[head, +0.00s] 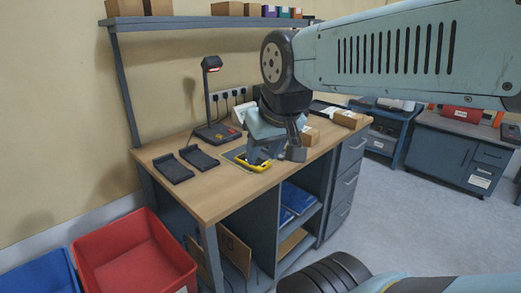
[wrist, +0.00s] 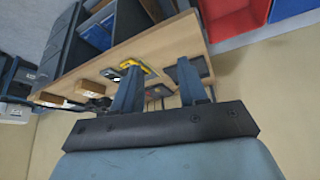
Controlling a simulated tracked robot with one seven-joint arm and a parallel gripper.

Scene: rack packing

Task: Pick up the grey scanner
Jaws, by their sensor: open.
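A small grey block-like item (head: 296,153), which looks like the grey scanner, stands near the front edge of the wooden desk, just right of my gripper. In the wrist view a grey item (wrist: 112,74) lies beside the yellow one, left of my fingers. A yellow-edged device (head: 253,166) lies on the desk just below my gripper, partly covered by it; it also shows in the wrist view (wrist: 136,67). My gripper (head: 262,153) is open and empty above the desk. In the wrist view its fingers (wrist: 158,68) are wide apart with nothing between them.
Two dark trays (head: 172,168) lie at the desk's left. A black stand with a red-lit head (head: 211,64) rises at the back. Brown boxes (head: 348,118) sit at the right. A shelf (head: 200,20) hangs above; a red bin (head: 135,255) stands on the floor.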

